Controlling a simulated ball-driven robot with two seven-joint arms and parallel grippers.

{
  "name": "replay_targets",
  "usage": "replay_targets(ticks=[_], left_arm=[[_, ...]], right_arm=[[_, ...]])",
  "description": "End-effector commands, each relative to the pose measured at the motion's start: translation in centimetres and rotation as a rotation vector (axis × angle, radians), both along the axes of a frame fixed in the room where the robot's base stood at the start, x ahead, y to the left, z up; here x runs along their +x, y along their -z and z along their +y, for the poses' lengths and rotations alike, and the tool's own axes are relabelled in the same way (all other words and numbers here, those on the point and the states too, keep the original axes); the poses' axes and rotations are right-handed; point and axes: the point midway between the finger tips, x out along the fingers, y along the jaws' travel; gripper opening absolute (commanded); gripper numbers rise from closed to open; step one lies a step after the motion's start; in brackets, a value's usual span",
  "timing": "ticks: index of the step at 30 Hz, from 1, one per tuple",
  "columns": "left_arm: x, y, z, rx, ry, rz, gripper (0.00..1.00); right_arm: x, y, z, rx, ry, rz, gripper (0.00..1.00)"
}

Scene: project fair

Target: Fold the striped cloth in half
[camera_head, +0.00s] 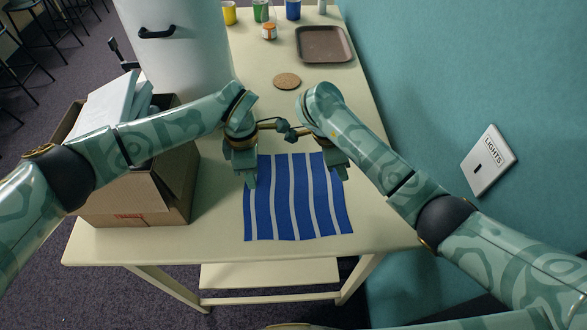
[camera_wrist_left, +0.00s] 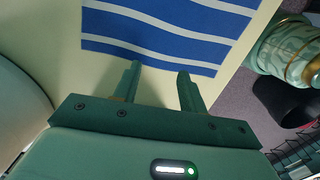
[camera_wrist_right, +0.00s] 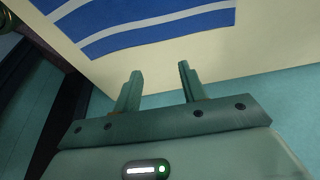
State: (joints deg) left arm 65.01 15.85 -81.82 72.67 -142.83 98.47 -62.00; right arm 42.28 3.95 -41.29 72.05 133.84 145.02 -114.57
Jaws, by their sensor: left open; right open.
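The blue and white striped cloth (camera_head: 299,212) lies flat and spread out on the cream table, near its front edge. Its far edge is partly hidden by my grippers and wrists. My left gripper (camera_head: 249,180) is open above the cloth's far left corner. In the left wrist view, its fingers (camera_wrist_left: 158,72) are apart and empty, at the edge of the cloth (camera_wrist_left: 170,28). My right gripper (camera_head: 338,170) is open above the far right corner. In the right wrist view, its empty fingers (camera_wrist_right: 160,72) point at bare table beside the cloth (camera_wrist_right: 150,32).
An open cardboard box (camera_head: 130,195) with white and teal items stands left of the cloth. A large white bin (camera_head: 180,60) is behind it. A cork coaster (camera_head: 287,80), brown tray (camera_head: 324,57), small jar (camera_head: 269,32) and several cups stand farther back. A teal wall (camera_head: 470,90) borders the right.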

Motion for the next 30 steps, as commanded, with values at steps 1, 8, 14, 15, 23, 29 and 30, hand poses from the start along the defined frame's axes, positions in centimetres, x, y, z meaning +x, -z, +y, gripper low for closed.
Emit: replay_targets(ticks=[1,8,14,15,23,29,30], left_arm=[[0.1,-0.3,0.3,0.018,0.01,-0.013,0.42],[0.3,2.1,0.6,0.035,0.016,-0.016,0.42],[0.3,5.6,0.5,0.033,0.014,-0.015,0.42],[0.4,6.1,0.5,0.033,0.015,-0.017,0.42],[0.4,7.6,0.5,0.032,0.017,-0.02,0.42],[0.4,7.6,0.5,0.032,0.016,-0.019,0.42],[0.4,7.7,0.5,0.032,0.016,-0.018,0.42]], right_arm=[[-0.2,-0.2,0.4,0.016,-0.006,0.012,0.42],[-0.5,2.1,0.9,0.034,-0.013,0.033,0.42],[-0.4,5.6,0.8,0.032,-0.012,0.032,0.42],[-0.4,6.1,0.8,0.031,-0.011,0.031,0.42],[-0.3,7.6,0.7,0.032,-0.01,0.027,0.42],[-0.3,7.6,0.7,0.031,-0.01,0.027,0.42],[-0.3,7.7,0.7,0.031,-0.01,0.027,0.42]])
